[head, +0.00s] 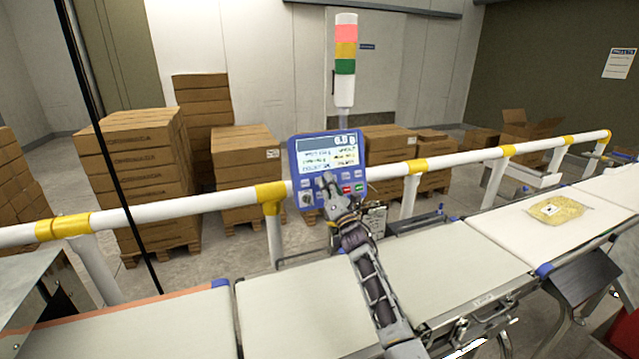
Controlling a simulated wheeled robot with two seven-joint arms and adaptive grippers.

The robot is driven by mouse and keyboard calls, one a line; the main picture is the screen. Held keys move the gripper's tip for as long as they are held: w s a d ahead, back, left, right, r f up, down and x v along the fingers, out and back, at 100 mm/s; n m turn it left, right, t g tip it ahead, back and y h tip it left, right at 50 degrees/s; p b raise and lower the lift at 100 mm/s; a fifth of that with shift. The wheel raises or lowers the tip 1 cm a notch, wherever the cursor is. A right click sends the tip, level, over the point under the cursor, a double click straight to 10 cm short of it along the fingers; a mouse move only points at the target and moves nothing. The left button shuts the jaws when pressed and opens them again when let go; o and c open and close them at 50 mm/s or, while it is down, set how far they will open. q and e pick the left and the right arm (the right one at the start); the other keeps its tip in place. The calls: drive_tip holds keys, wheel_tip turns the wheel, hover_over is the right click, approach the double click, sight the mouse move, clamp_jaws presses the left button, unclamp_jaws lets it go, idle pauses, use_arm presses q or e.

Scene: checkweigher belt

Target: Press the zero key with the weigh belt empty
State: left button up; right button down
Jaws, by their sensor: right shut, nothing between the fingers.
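A blue weigh indicator (329,145) with a lit display and a row of small keys stands behind the belt. The top line of its display appears to read 0.0 g. My right gripper (327,183) is shut and empty, with its fingertips in front of the indicator's lower key area. The fingers hide some keys, and I cannot tell whether they touch one or which key is behind them. The zero key cannot be made out. The visible part of the weigh belt (430,262) is bare; my right arm covers part of it. My left gripper is not in view.
A clear bag of yellow contents (556,209) lies on the belt section at the right. A white and yellow guard rail (350,177) runs behind the belts. A signal tower (345,60) rises behind the indicator. Stacked cartons (140,165) stand beyond the rail.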

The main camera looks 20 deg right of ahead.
drive_tip(key=shift+w, duration=0.1)
idle(0.3)
drive_tip(key=shift+s, duration=0.2)
idle(0.3)
drive_tip(key=shift+s+r, duration=0.2)
drive_tip(key=shift+s, duration=0.4)
drive_tip(key=shift+s+p, duration=0.1)
drive_tip(key=shift+p, duration=0.2)
drive_tip(key=s+p, duration=0.1)
drive_tip(key=s, duration=0.1)
drive_tip(key=s+r+p, duration=0.1)
drive_tip(key=s, duration=0.1)
drive_tip(key=shift+s+a+r, duration=0.1)
drive_tip(key=shift+s+r, duration=0.1)
drive_tip(key=shift+s, duration=0.1)
drive_tip(key=shift+f, duration=0.1)
idle(1.0)
